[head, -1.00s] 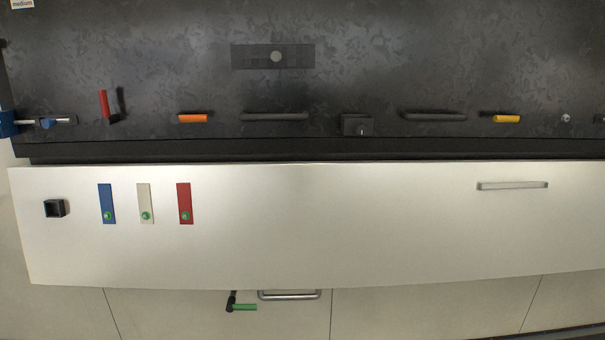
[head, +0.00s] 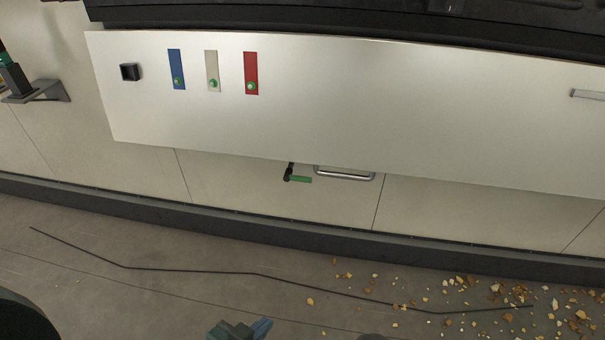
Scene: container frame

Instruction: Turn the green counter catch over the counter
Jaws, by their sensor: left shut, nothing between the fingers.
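The green counter catch (head: 300,179) has a green lever on a black pivot. It is on the pale wall panel just below the lower edge of the white counter (head: 420,125). Its lever points right, roughly level, and the black part reaches up to the counter's edge. My left gripper (head: 241,328) shows at the bottom edge, with blue fingers, shut and empty. In the picture it is well below the catch and apart from it. The rest of that arm is cut off by the frame. My right gripper is not in view.
A metal handle (head: 345,173) sits just right of the catch. Blue (head: 175,65), beige (head: 212,65) and red (head: 250,65) strips lie on the counter near a black square socket (head: 130,72). A dark bracket (head: 40,92) juts out at left. Crumbs and a dark line mark the floor.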

